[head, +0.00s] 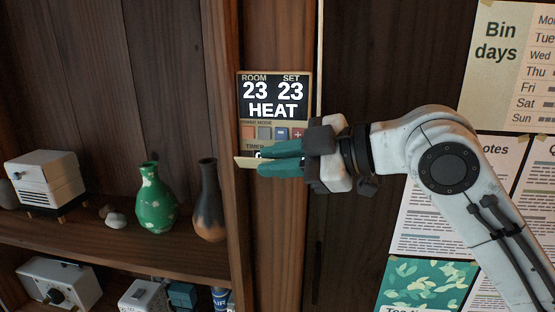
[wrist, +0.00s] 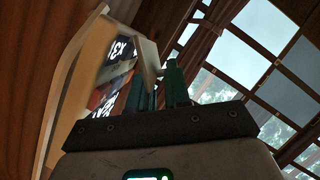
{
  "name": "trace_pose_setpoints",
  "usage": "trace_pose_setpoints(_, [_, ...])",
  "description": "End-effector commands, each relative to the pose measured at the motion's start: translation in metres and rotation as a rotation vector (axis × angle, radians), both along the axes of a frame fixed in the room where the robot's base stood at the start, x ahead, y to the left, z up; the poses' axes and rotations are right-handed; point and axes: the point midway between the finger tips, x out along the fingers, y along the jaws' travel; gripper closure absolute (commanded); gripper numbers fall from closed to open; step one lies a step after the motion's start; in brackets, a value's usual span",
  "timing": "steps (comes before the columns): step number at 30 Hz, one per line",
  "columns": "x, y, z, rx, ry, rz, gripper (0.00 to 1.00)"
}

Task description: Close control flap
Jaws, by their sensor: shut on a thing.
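A wall control panel (head: 272,112) is mounted on a wooden post. Its display reads ROOM 23, SET 23, HEAT, with a row of small buttons below. At its bottom the tan control flap (head: 244,162) is open and sticks outward. My gripper (head: 264,158) comes from the right, and its green fingers are shut on the flap, hiding much of it and the panel's lower part. In the wrist view the flap (wrist: 149,56) lies between the fingertips (wrist: 160,82), beside the tilted panel (wrist: 88,62).
Shelves at the left hold a green vase (head: 152,200), a dark vase (head: 208,203) and a white radio-like box (head: 45,180). Paper notices, including a Bin days sheet (head: 500,65), hang on the right behind my arm. A window (wrist: 240,60) shows in the wrist view.

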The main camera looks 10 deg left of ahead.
Motion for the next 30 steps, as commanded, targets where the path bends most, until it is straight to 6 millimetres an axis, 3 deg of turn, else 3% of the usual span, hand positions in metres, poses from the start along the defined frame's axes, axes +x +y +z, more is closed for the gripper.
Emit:
trace_pose_setpoints(14, [0.008, 0.0, 0.01, 0.01, 0.226, 0.001, 1.0])
trace_pose_setpoints(24, [0.008, 0.0, 0.008, 0.01, 0.242, 0.0, 1.0])
trace_pose_setpoints(25, [0.008, 0.0, 0.008, 0.01, 0.242, 0.0, 0.81])
trace_pose_setpoints(30, [0.008, 0.0, 0.008, 0.009, 0.241, 0.0, 0.65])
